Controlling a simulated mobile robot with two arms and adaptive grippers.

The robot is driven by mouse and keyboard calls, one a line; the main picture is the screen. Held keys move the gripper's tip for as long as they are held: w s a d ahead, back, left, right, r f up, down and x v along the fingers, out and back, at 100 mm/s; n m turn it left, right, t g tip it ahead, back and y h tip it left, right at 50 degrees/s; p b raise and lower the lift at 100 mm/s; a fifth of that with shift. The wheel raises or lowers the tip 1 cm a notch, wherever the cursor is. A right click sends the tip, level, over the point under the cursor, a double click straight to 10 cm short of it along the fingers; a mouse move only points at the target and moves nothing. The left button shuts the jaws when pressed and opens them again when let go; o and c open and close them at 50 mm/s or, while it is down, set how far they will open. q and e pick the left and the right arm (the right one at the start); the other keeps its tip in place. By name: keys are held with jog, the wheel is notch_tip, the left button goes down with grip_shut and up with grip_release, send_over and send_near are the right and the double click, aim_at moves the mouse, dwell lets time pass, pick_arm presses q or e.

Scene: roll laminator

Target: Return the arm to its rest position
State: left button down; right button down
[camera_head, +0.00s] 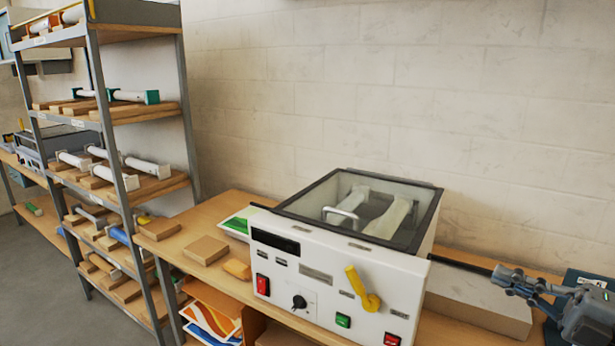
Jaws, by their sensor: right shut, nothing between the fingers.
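My right gripper (504,281) is at the right edge of the head view, beside the roll laminator. Its fingers are shut and it appears empty. A part of my right arm shows behind it at the lower right corner. The roll laminator (340,262) is a white machine with a dark-framed clear lid, standing on the wooden bench. The lid is down and pale rollers show through it. A yellow lever (358,283) is on its front panel. My left gripper is not in view.
A grey metal shelf rack (105,120) with rollers and wooden blocks stands at the left. A dark bar (462,265) reaches from the laminator toward the gripper. Wooden blocks (206,250) lie on the bench.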

jog(key=w+d+f+m+t+h, duration=0.1)
jog(key=d+f+m+t+h, duration=0.5)
jog(key=f+m+h, duration=0.55)
jog(key=s+f+m+g+h, duration=0.45)
jog(key=f+m, duration=0.45)
jog(key=f, duration=0.3)
jog(key=s+a+f+m+g+y, duration=0.1)
jog(key=s+a+f+m+g, duration=0.1)
jog(key=s+a+f+g, duration=0.5)
jog(key=s+a+f+m+g+y, duration=0.1)
jog(key=s+a+f+m+g, duration=0.4)
jog(key=s+a, duration=0.55)
notch_tip(320, 180, down, 28)
jog(key=s+d+n+b, duration=0.1)
jog(key=s+n, duration=0.2)
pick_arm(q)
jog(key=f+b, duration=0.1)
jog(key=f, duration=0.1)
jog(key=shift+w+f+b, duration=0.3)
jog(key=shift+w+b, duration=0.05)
pick_arm(e)
jog(key=s+d+f, duration=0.1)
jog(key=s+f, duration=0.7)
jog(key=f, duration=0.1)
jog(key=s+d+f+g, duration=0.1)
jog(key=s+d+f, duration=0.1)
jog(key=s+f, duration=0.6)
jog(key=shift+s+d+f, duration=0.25)
jog(key=shift+s+f, duration=0.15)
jog(key=shift+f, duration=0.2)
